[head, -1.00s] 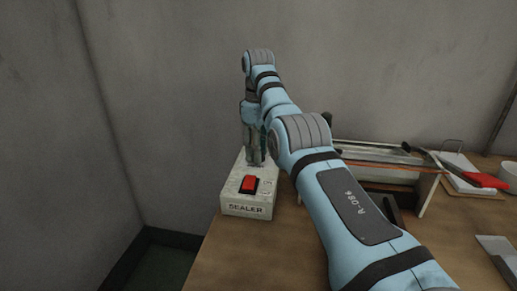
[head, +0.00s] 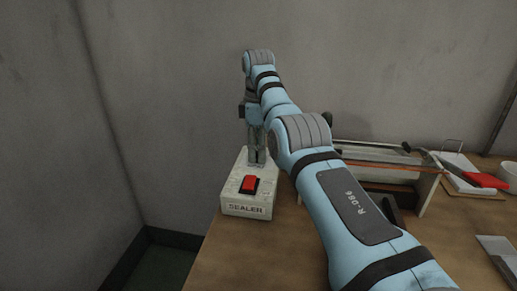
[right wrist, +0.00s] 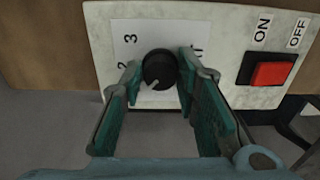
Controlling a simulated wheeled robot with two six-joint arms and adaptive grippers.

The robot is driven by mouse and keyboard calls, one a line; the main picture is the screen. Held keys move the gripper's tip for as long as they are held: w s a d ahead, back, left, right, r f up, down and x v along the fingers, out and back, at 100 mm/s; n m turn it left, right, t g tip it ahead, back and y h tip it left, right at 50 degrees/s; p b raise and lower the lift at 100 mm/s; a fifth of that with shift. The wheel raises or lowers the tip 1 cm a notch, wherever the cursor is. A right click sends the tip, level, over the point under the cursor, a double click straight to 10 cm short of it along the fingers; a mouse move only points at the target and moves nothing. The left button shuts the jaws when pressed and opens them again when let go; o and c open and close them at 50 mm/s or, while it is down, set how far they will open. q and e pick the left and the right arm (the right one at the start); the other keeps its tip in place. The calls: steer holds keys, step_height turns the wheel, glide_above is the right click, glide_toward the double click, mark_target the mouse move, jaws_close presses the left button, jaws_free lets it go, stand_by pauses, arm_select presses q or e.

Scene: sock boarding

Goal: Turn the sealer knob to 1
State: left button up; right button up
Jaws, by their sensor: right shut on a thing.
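The white sealer box (head: 236,207) stands at the table's left corner, with a red switch on top and "SEALER" on its front. In the right wrist view, the black round knob (right wrist: 157,68) sits on a white label panel (right wrist: 165,33). Its light pointer mark faces the lower left of the picture. The figures 3 and 2 show left of the knob; a mark at its right is partly hidden by a finger. My right gripper (right wrist: 160,72) is shut on the knob, one green-padded finger at each side; in the head view, it (head: 257,157) reaches down to the box's rear.
A long sealing machine (head: 385,165) stands to the right behind my arm. A red-handled tool (head: 488,180) lies farther right. Walls stand close behind and left.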

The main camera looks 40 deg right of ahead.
arm_select(q)
steer(key=shift+d, duration=0.3)
